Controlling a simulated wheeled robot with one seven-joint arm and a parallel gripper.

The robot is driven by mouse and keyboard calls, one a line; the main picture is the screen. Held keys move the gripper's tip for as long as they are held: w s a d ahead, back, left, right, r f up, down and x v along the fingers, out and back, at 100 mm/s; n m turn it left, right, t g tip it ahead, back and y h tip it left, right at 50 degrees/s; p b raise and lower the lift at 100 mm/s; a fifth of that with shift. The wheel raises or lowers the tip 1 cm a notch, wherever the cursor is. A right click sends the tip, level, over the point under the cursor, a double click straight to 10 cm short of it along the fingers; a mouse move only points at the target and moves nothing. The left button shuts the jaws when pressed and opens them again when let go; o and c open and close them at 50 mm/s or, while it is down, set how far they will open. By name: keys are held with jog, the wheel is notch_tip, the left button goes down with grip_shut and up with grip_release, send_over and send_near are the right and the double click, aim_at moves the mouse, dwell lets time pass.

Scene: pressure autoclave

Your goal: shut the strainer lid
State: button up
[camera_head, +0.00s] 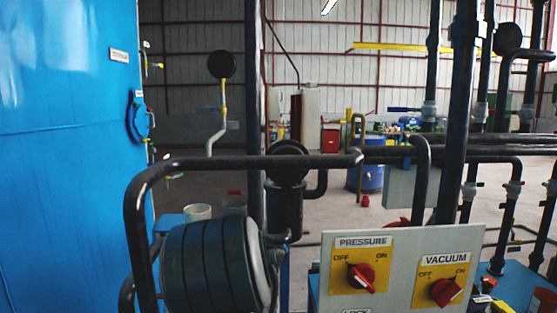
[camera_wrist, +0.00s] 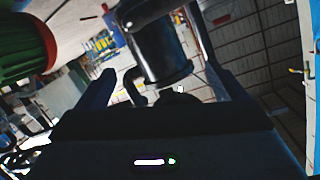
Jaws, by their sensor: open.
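The strainer (camera_head: 285,208) is a dark upright cylinder near the middle of the head view, behind a black horizontal pipe. A round black disc (camera_head: 288,150), which looks like its lid, stands raised on edge above the body, so the lid appears open. The pipe crosses in front of the disc's lower part. My gripper (camera_wrist: 160,75) shows in the wrist view with its two dark fingers spread apart and nothing held. A dark cylinder (camera_wrist: 160,45) lies beyond and between the fingers; I cannot tell surely whether it is the strainer. I cannot make out my gripper in the head view.
A bent black pipe (camera_head: 240,163) and a ribbed dark drum (camera_head: 205,265) stand in front. A grey panel (camera_head: 402,275) with red PRESSURE and VACUUM knobs is at lower right. A large blue tank (camera_head: 65,150) fills the left. Dark pipes (camera_head: 462,110) crowd the right.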

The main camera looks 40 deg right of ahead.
jog(key=s+d+r+t+h, duration=0.1)
jog(key=d+r+t+h, duration=0.1)
jog(key=d+r+h, duration=0.65)
jog(key=w+d+r+n+t+p, duration=0.1)
jog(key=w+d+r+t, duration=0.1)
jog(key=r, duration=0.2)
jog(key=w+d+r+n+t+y+p, duration=0.1)
jog(key=w+d+r+n+t+p, duration=0.1)
jog(key=r, duration=0.3)
jog(key=w+d+r+n+t+y+p, duration=0.1)
jog(key=w+d+r+n+t, duration=0.1)
jog(key=w+r+t, duration=0.1)
jog(key=shift+d+r+t, duration=0.1)
jog(key=shift+r+t, duration=0.4)
jog(key=shift+r, duration=0.35)
jog(key=shift+w+d+r+p, duration=0.3)
jog(key=shift+w+d+r, duration=0.05)
jog(key=shift+w+r, duration=0.1)
jog(key=shift+s, duration=0.1)
jog(key=c, duration=1.1)
jog(key=shift+b, duration=0.3)
